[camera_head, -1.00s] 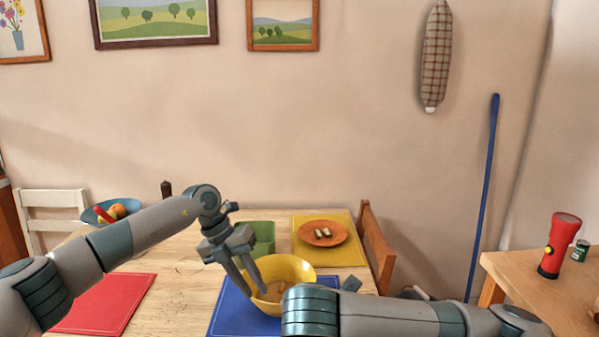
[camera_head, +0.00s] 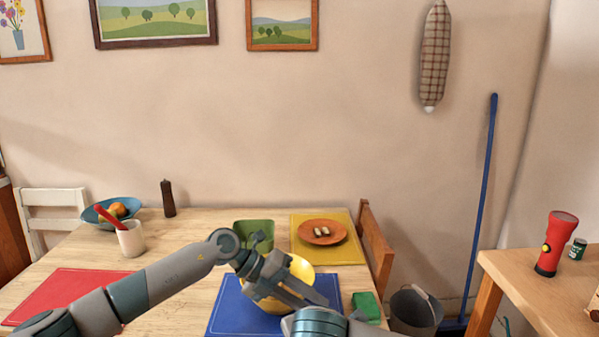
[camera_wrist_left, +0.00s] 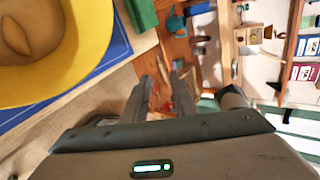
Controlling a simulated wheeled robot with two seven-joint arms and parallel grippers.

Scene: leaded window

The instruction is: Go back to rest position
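My left gripper (camera_head: 312,301) reaches in from the left and hangs over the right part of the yellow bowl (camera_head: 266,303), its fingers pointing right and down. In the left wrist view the two fingers (camera_wrist_left: 160,85) stand apart with nothing between them. The yellow bowl (camera_wrist_left: 45,50) is beside them at the left in that view. My right arm shows only as a short link at the bottom middle of the head view; its gripper is out of view.
The bowl stands on a blue mat (camera_head: 228,310). A green block (camera_head: 366,306) lies at the table's right edge, with a grey bucket (camera_head: 415,312) beyond. A green container (camera_head: 254,232), an orange plate (camera_head: 323,232) and a white cup (camera_head: 131,240) stand around.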

